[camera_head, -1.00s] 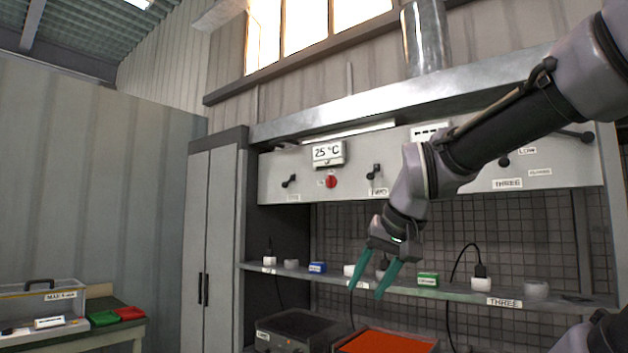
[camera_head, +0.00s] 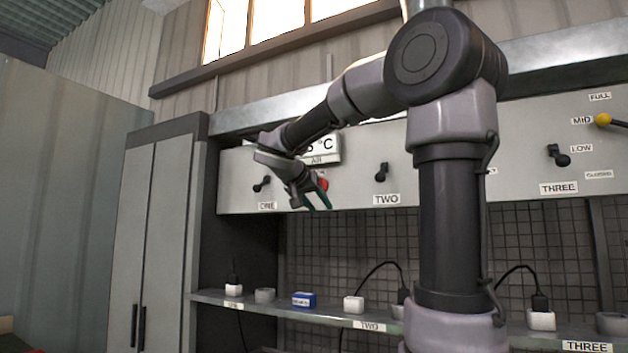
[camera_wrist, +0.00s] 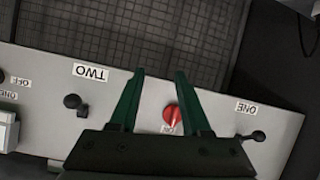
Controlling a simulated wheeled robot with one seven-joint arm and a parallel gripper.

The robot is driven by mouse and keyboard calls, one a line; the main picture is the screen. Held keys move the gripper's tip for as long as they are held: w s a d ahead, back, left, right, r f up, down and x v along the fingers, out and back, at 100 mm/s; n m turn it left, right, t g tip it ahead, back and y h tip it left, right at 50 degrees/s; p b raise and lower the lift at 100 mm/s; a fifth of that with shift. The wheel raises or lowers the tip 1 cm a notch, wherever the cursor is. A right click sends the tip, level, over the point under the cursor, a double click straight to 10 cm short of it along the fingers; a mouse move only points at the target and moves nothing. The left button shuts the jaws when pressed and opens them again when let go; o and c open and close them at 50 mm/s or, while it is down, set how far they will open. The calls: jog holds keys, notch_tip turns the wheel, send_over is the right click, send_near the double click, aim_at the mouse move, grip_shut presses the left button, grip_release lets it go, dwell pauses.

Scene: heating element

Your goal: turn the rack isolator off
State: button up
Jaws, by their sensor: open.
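A red rotary knob (camera_head: 323,184) is on the pale wall panel between the black levers marked ONE and TWO. It is partly hidden by my arm in the head view. In the wrist view the red knob (camera_wrist: 171,118) lies between my two green fingers, with a small label beside it too small to read surely. My gripper (camera_wrist: 160,76) is open and empty, its fingertips apart. In the head view my gripper (camera_head: 318,203) is in front of the panel beside the knob. I cannot tell whether the fingers touch the knob.
Lever ONE (camera_head: 262,184) and lever TWO (camera_head: 381,172) flank the knob. Lever THREE (camera_head: 558,155) and a yellow-tipped lever (camera_head: 603,119) are at the right. A shelf (camera_head: 330,312) with small blocks runs below.

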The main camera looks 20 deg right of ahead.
jog(key=w+a+r+m+t+h, duration=0.2)
jog(key=w+r+t+h, duration=0.15)
jog(key=w+r, duration=0.55)
jog(key=r+x, duration=0.1)
jog(key=x, duration=0.9)
jog(key=shift+s+d+r+g, duration=0.2)
jog(key=shift+s+g, duration=0.1)
jog(key=shift+g, duration=0.05)
jog(key=shift+h, duration=0.25)
grip_shut()
